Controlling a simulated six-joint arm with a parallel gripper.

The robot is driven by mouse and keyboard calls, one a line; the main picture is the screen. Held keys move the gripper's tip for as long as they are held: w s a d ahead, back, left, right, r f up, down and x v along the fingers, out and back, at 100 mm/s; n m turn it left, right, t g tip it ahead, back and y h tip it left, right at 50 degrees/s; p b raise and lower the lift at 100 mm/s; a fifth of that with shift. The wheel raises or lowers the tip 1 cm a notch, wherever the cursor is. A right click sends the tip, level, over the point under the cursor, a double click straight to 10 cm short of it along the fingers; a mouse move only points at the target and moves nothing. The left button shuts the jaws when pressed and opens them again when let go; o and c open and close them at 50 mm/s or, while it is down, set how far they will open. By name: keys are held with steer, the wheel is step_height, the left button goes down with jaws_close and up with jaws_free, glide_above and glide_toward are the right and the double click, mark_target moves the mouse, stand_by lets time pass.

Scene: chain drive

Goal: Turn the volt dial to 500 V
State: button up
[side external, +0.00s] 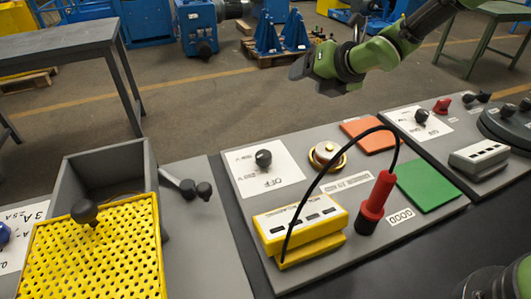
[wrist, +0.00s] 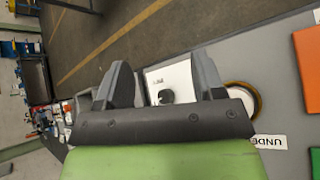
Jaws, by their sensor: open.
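A black dial knob (side external: 263,158) sits on a white plate (side external: 285,172) at the back left of the middle grey panel. OFF is printed below the knob; the smaller markings are too small to read, and I cannot tell where the knob points. In the wrist view the knob (wrist: 166,97) shows between my two fingers, beyond them. My gripper (side external: 315,76) is open and empty, well above and behind the panel in the side view. It also shows in the wrist view (wrist: 163,80), with its fingers apart and not touching the knob.
A brass ring (side external: 327,156) lies right of the dial. A yellow meter (side external: 300,222), a red probe (side external: 376,200) with an arching black cable (side external: 340,155), and orange (side external: 368,134) and green (side external: 427,185) pads share the panel. Another dial (side external: 421,116) is on the right panel.

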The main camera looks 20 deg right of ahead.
mark_target(266, 154)
steer(key=s+a+f+n+g+y, duration=0.1)
steer(key=s+a+n+g+y, duration=0.15)
steer(key=n, duration=0.65)
steer(key=s+a+f+n+g+y, duration=0.15)
steer(key=s+n+g, duration=0.25)
steer(key=n, duration=0.4)
steer(key=shift+y, duration=0.4)
steer(key=x, duration=0.4)
steer(key=d+f+x, duration=0.1)
steer(key=x, duration=0.4)
steer(key=d+f+x, duration=0.1)
steer(key=x, duration=0.3)
steer(key=shift+s+a+f, duration=0.25)
steer(key=shift+s+f, duration=0.05)
steer(key=c, duration=0.9)
